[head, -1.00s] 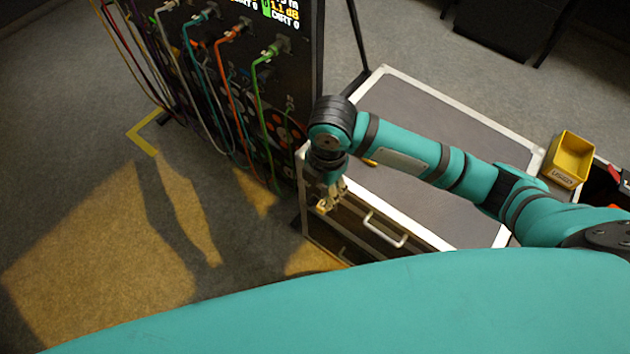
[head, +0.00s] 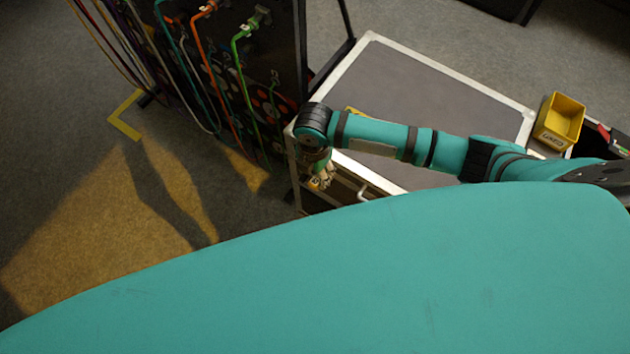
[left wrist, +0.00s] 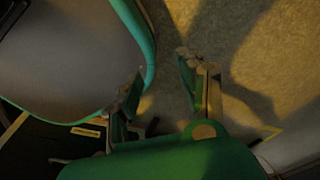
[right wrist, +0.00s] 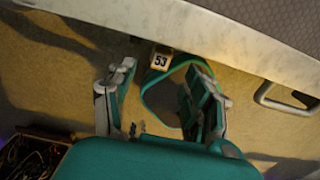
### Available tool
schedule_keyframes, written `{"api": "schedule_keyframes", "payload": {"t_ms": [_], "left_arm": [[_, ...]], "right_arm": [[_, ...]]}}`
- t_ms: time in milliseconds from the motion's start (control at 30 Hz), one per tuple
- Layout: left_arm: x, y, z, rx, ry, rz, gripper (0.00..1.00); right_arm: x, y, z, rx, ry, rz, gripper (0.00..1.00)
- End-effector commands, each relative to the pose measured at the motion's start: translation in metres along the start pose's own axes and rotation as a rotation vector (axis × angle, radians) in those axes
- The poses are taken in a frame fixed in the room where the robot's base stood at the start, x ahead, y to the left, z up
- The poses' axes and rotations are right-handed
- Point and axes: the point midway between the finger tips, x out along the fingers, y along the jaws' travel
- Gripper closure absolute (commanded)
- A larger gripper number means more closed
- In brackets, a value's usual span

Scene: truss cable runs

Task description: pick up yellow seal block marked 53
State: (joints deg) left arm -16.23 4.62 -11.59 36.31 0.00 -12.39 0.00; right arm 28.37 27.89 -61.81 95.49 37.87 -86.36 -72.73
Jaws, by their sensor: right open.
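The yellow block marked 53 (right wrist: 161,59) shows in the right wrist view, its white label facing the camera. It is close against the pale metal edge of the case (right wrist: 225,40), ahead of my right gripper (right wrist: 165,82). The fingers are apart on either side of the line to it, with nothing held between them. I cannot tell what the block rests on. In the head view my right gripper (head: 322,180) points down by the case's near left corner. My left gripper (left wrist: 158,68) shows only in its wrist view, fingers apart and empty over the floor.
The grey-topped case (head: 440,80) has a white metal rim and a handle (right wrist: 285,100) on its front. A dark rack with coloured cables (head: 240,80) stands close on the left. A yellow bin (head: 560,120) is at the right. Floor at the left is open.

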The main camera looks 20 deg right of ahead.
Motion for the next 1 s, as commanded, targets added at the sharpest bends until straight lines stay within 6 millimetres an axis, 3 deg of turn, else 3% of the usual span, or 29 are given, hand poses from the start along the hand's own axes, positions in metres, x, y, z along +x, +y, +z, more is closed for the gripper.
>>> {"api": "schedule_keyframes", "payload": {"t_ms": [300,600,933,1000], "left_arm": [[-0.004,0.003,0.023,-0.002,-0.037,0.004,0.60],[-0.005,0.004,0.030,-0.003,-0.049,0.004,0.60],[-0.004,0.002,0.015,-0.003,-0.025,0.002,0.60],[-0.004,0.002,0.015,-0.003,-0.024,0.002,0.60]], "right_arm": [[0.044,-0.002,-0.003,0.001,0.001,-0.002,0.48],[0.049,-0.002,-0.002,0.000,0.000,0.000,0.48],[0.049,-0.002,-0.002,0.000,0.000,-0.001,0.91],[0.048,-0.002,-0.002,0.000,0.000,-0.001,0.94]]}}
